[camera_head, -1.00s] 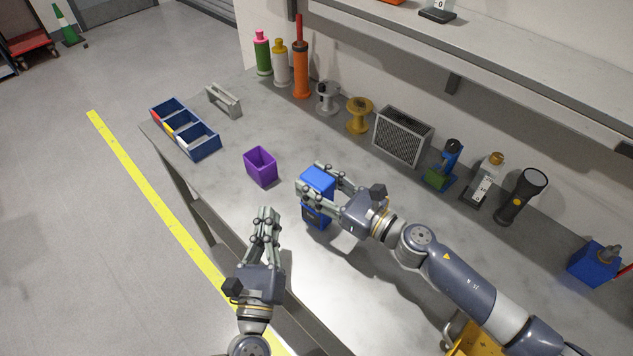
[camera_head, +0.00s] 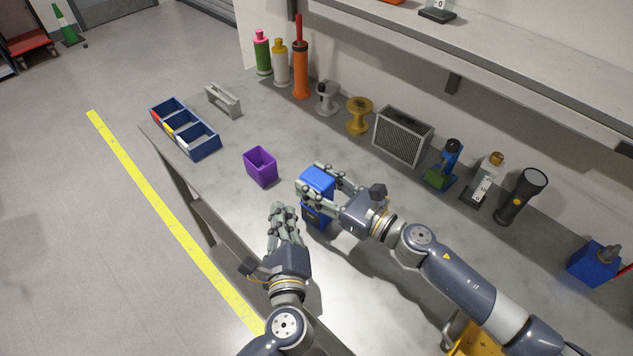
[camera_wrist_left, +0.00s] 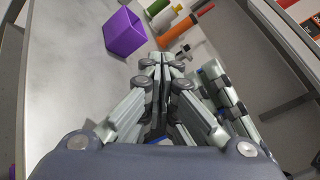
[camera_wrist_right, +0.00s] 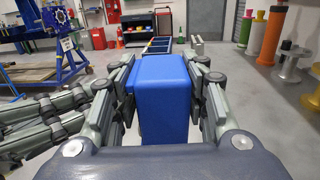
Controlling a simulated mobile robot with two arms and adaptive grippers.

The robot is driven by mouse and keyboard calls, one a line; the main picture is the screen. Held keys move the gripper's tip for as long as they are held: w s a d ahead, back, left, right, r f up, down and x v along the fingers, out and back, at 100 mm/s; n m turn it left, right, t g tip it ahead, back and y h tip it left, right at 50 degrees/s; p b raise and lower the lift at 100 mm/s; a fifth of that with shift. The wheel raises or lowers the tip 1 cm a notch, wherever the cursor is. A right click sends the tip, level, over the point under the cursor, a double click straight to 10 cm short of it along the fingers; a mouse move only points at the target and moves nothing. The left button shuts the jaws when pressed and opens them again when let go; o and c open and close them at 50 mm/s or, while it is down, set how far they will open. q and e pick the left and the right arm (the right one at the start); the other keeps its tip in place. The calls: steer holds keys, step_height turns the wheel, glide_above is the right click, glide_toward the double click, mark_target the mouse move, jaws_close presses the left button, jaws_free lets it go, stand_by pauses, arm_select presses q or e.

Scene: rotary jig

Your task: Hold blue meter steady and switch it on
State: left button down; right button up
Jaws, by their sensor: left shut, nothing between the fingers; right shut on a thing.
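The blue meter (camera_head: 318,181) stands on the workbench in the head view, with its upper part between the fingers of my right gripper (camera_head: 322,187). The right wrist view shows the plain blue back of the meter (camera_wrist_right: 162,88) gripped on both sides. My left gripper (camera_head: 281,212) is shut and empty, just to the left of the meter. In the left wrist view my left gripper (camera_wrist_left: 162,65) has its fingertips together, with the right gripper's fingers (camera_wrist_left: 222,95) close beside it. Most of the meter is hidden there. I cannot see its switch.
A purple cup (camera_head: 261,168) stands left of the meter. A blue divided bin (camera_head: 203,143) and a grey bracket (camera_head: 223,101) are at the far left. Spools, a mesh box (camera_head: 403,136) and a flashlight (camera_head: 521,197) line the back. The bench between cup and bin is clear.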

arm_select(q)
steer(key=shift+w+d, duration=0.65)
steer(key=shift+w, duration=0.15)
stand_by(0.9)
steer(key=shift+w+d, duration=0.25)
steer(key=shift+w, duration=0.1)
steer(key=shift+w+d, duration=0.15)
stand_by(0.5)
steer(key=shift+s+a, duration=0.45)
steer(key=shift+s, duration=0.1)
steer(key=s+a, duration=0.3)
steer(key=s, duration=0.1)
steer(key=shift+s+a, duration=0.3)
steer(key=shift+a, duration=0.1)
